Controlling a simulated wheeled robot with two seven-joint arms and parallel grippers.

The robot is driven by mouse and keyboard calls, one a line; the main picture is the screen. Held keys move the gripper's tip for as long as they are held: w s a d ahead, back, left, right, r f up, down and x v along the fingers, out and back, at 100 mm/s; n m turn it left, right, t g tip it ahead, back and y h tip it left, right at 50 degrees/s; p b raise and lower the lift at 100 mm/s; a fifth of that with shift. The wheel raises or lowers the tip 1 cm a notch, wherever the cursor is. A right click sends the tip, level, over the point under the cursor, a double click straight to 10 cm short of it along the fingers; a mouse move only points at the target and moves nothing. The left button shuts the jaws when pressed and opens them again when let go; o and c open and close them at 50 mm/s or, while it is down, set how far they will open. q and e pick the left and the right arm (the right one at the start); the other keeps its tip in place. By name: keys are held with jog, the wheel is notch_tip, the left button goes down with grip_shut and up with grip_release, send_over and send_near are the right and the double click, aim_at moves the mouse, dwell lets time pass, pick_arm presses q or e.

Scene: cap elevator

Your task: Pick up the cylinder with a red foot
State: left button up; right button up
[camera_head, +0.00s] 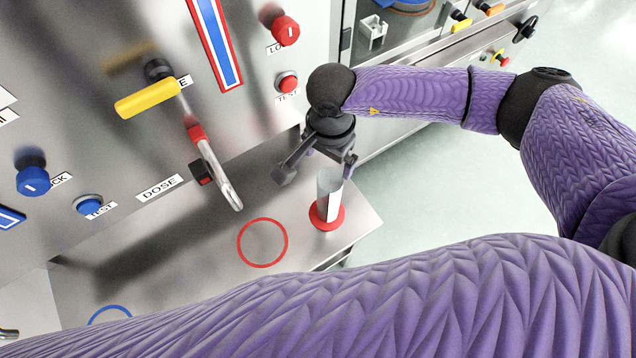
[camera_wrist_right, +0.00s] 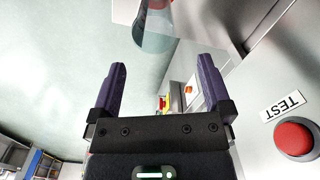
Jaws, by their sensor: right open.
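The cylinder (camera_head: 328,190) is clear and stands upright on a round red foot (camera_head: 327,217) near the right end of the steel shelf. My right gripper (camera_head: 318,170) is open and empty, just above and to the left of the cylinder's top in the head view. In the right wrist view the cylinder (camera_wrist_right: 153,35) shows at the top edge, beyond the open fingers (camera_wrist_right: 162,75) and roughly in line with the space between them. My left gripper is not in view.
A red ring (camera_head: 262,243) is marked on the shelf left of the cylinder. A metal spout (camera_head: 218,175) juts from the panel above it, with a yellow handle (camera_head: 148,98) farther left. A red button (camera_wrist_right: 295,138) is right of the fingers in the wrist view.

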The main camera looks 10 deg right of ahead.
jog(key=b, duration=0.1)
send_near(330, 184)
jog(key=f, duration=0.1)
jog(key=s+f, duration=0.1)
jog(key=f, duration=0.1)
jog(key=s+f, duration=0.1)
jog(key=f, duration=0.1)
jog(key=shift+a+f, duration=0.15)
jog(key=shift+a, duration=0.2)
grip_shut()
